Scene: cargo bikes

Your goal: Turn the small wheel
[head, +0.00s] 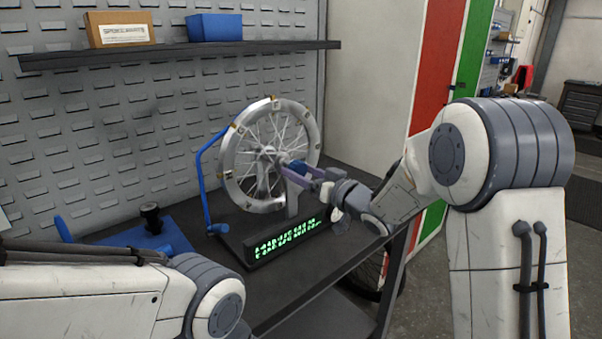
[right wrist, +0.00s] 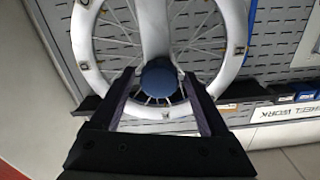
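The small wheel (head: 305,112), a silver spoked rim with small markers around it, stands upright in a stand on the dark workbench (head: 325,310). It also shows in the right wrist view (right wrist: 87,70). My right gripper (head: 290,172) is in front of the wheel's hub. In the right wrist view my right gripper (right wrist: 156,82) is open. Its two fingers stand apart on either side of a round dark blue knob (right wrist: 158,78) at the wheel's centre. I cannot tell whether they touch it. My left arm shows at lower left; its gripper is out of view.
A black display with green characters (head: 285,241) sits in front of the stand. A blue tool (head: 150,238) lies at left. A shelf (head: 180,52) holds a cardboard box (head: 120,28) and a blue bin (head: 214,27).

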